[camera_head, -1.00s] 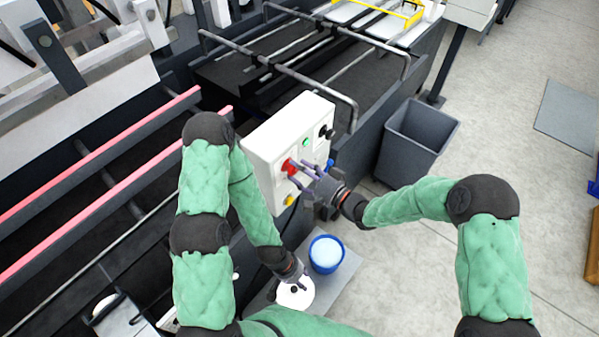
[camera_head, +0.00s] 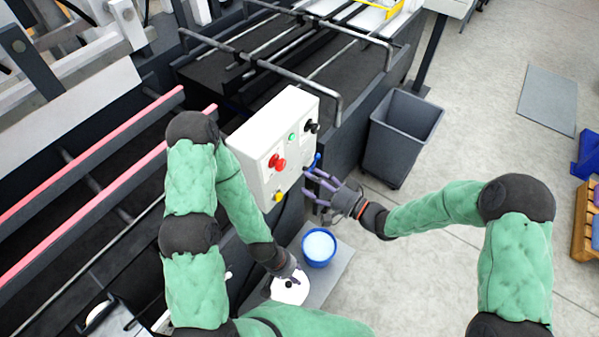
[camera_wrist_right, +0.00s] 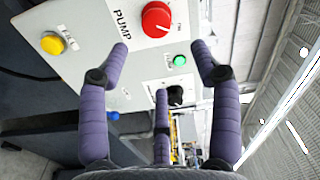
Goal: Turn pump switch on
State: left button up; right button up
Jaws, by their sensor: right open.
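A white control box (camera_head: 262,142) stands at the machine's side. It carries a red button (camera_head: 277,161), a small green button (camera_head: 292,137), a black knob (camera_head: 312,126), a yellow button (camera_head: 278,195) and a blue part (camera_head: 313,162) at its edge. In the right wrist view, the word PUMP (camera_wrist_right: 122,25) is beside the red button (camera_wrist_right: 156,19); a finger partly covers the black knob (camera_wrist_right: 176,95). My right gripper (camera_head: 312,182) is open and empty, in front of the box's lower right side. My left gripper (camera_head: 290,277) is low, over a white round object; its jaws are unclear.
A blue-rimmed bucket (camera_head: 319,247) stands below the box beside the white round object (camera_head: 289,291). A grey bin (camera_head: 402,135) stands to the right. Metal rails (camera_head: 335,90) run above and behind the box. The floor at right is mostly open.

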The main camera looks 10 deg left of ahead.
jog(key=shift+v, duration=1.45)
jog(key=s+d+f+m+h+b, duration=0.1)
jog(key=d+f+h+b, duration=0.35)
jog(key=f, duration=0.85)
jog(key=d+f+m+h+b, duration=0.1)
jog(key=d+f+h+b, duration=0.35)
jog(key=f, duration=0.95)
jog(key=s+d+f+g+h+b, duration=0.1)
jog(key=s+d+f+g+b, duration=0.2)
jog(key=s+f, duration=0.4)
jog(key=s+d+f+g+h+b, duration=0.2)
jog(key=s+d+f+g+b, duration=0.1)
jog(key=s+f, duration=0.5)
jog(key=shift+s+f+h, duration=0.2)
jog(key=shift+s+h, duration=0.1)
jog(key=shift+s, duration=0.65)
jog(key=c, duration=0.5)
jog(key=shift+w, duration=0.1)
